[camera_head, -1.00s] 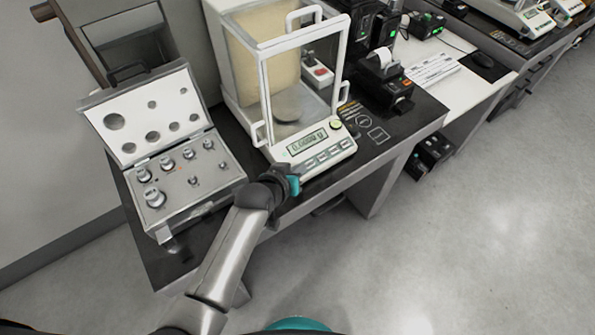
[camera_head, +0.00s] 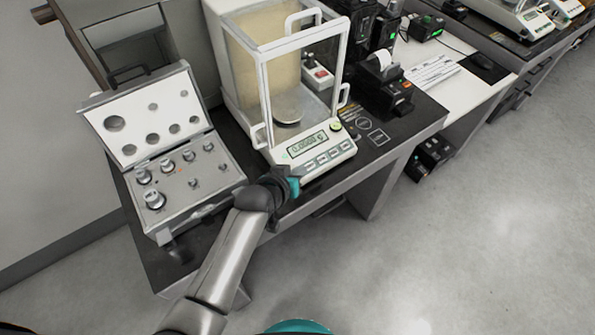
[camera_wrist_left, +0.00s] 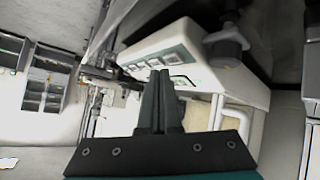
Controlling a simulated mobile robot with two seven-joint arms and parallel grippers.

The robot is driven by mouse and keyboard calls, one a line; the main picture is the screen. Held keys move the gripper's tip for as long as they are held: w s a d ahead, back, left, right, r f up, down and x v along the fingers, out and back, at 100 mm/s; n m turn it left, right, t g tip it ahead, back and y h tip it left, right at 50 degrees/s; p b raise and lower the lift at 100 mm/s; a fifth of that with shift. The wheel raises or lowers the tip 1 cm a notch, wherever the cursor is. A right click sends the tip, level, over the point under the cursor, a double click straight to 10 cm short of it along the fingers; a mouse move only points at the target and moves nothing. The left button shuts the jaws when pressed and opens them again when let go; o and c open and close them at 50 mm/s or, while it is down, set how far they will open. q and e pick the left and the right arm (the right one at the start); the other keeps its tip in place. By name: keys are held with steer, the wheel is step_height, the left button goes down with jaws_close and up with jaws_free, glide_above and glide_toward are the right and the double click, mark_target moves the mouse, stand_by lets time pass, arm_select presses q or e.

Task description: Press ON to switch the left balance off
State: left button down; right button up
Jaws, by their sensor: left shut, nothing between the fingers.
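The left balance (camera_head: 318,150) stands on the dark table with its glass weighing chamber behind a lit display (camera_head: 308,143) and a row of buttons (camera_head: 323,159). The display reads digits that look like zeros. My left gripper (camera_head: 293,184) is just in front of the balance's front left corner, its fingers partly hidden by the wrist. In the left wrist view the closed fingers (camera_wrist_left: 161,85) point at the balance's front panel (camera_wrist_left: 160,60), with nothing between them. I cannot tell whether the fingertips touch a button. My right gripper is not in view.
An open case of metal weights (camera_head: 185,180) stands left of the balance, close to my left arm. A small printer (camera_head: 385,85) and black devices stand to the right. The dark table edge (camera_head: 350,183) runs below the balance, with open floor beyond.

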arm_select(q)
steer(key=shift+f, duration=0.1)
stand_by(0.7)
steer(key=shift+w+a+f, duration=0.1)
steer(key=shift+f, duration=0.25)
steer(key=shift+w+a+f+b, duration=0.1)
steer(key=shift+f+b, duration=0.25)
steer(key=shift+b, duration=0.15)
stand_by(0.4)
stand_by(0.4)
steer(key=shift+s+d+r+p, duration=0.1)
steer(key=shift+s+r+p, duration=0.05)
steer(key=shift+r+p, duration=0.35)
steer(key=shift+s+d+r+p, duration=0.1)
steer(key=shift+r+p, duration=0.15)
steer(key=shift+p, duration=0.3)
steer(key=r+p, duration=0.1)
steer(key=p, duration=0.1)
steer(key=s+r+p, duration=0.1)
steer(key=r, duration=0.1)
steer(key=d+r+p, duration=0.1)
steer(key=p, duration=0.1)
steer(key=shift+s+r+p, duration=0.2)
steer(key=shift+r+p, duration=0.15)
